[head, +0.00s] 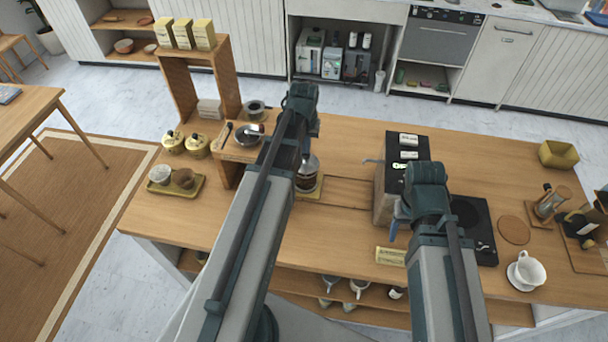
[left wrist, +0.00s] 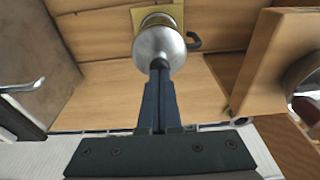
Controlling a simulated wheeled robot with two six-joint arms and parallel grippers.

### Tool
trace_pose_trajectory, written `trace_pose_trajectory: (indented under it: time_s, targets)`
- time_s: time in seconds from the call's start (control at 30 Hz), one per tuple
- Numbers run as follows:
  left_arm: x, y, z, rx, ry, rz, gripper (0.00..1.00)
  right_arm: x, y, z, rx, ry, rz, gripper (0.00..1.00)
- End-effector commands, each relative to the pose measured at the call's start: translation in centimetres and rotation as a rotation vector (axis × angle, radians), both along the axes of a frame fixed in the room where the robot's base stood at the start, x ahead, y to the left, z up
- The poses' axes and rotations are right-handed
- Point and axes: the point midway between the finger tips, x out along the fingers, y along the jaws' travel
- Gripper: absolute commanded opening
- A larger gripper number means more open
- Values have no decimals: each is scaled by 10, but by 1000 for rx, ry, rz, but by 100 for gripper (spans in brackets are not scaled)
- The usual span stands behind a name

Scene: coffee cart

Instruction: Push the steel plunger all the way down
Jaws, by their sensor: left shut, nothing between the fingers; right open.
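The French press (head: 307,182) stands upright on a yellow mat (head: 316,191) near the middle of the counter, partly hidden by my left arm. It has a glass body with dark contents and a steel top. In the left wrist view its round steel lid (left wrist: 158,46) shows from above, with a dark handle (left wrist: 194,42) to the right. My left gripper (left wrist: 160,66) is shut and empty, its fingertips over the lid's near part. They hide any plunger knob, and I cannot tell whether they touch. My right gripper (head: 395,222) is open beside the grinder-like box, partly hidden by its arm.
A dark-topped box (head: 405,150) stands right of the press, with a black scale (head: 478,225) beyond. A wooden shelf (head: 226,172) with a dark bowl stands to the left. A white dripper cup (head: 525,272) is at the right front. The counter behind the press is mostly clear.

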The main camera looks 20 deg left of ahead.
Motion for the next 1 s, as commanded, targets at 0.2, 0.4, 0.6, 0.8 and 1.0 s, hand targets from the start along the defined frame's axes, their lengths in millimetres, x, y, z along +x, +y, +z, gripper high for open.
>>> trace_pose_trajectory:
  time_s: [0.2,0.4,0.6,0.8,1.0]
  targets:
    - [0,0,5,0,0,0,0,0,0,5,-1,0,3,61]
    - [0,0,20,0,0,0,0,0,0,20,0,0,2,61]
    - [0,0,35,0,0,0,0,0,0,35,0,0,0,61]
    - [0,0,50,0,0,0,0,0,0,50,0,1,2,61]
    - [0,0,66,0,0,0,0,0,0,66,-1,2,3,61]
